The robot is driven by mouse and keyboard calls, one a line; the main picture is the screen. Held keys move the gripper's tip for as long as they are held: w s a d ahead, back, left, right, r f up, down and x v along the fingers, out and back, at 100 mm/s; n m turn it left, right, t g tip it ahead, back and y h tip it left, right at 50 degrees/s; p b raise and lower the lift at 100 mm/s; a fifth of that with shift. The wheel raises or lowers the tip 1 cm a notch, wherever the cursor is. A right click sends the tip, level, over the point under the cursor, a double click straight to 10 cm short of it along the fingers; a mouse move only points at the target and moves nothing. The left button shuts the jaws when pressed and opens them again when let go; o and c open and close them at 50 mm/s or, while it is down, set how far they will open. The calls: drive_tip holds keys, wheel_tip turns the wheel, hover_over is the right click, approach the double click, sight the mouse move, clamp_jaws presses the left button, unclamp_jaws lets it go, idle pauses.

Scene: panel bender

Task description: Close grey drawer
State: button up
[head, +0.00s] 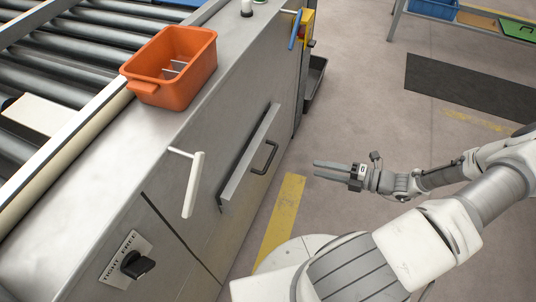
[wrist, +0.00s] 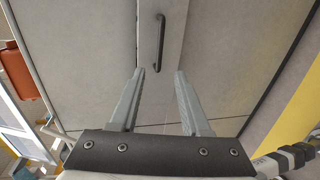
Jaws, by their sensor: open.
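The grey drawer (head: 247,158) is in the side of the grey machine in the head view. Its front stands out a little from the machine's side, with a dark gap at its near end. A dark bar handle (head: 265,158) is on its front. My gripper (head: 317,170) is open and empty, to the right of the handle and apart from it, pointing toward the drawer. In the wrist view the handle (wrist: 160,42) shows just beyond the space between my open fingertips (wrist: 160,72).
An orange bin (head: 172,66) sits on the machine's top beside the rollers (head: 85,50). A white lever (head: 193,184) and a black knob (head: 137,265) stick out of the machine's side, left of the drawer. The floor around my gripper is clear.

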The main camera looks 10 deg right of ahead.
sight(270, 157)
drive_tip(key=b+x, duration=0.3)
drive_tip(key=x, duration=1.4)
drive_tip(key=shift+b, duration=0.4)
clamp_jaws()
idle(0.4)
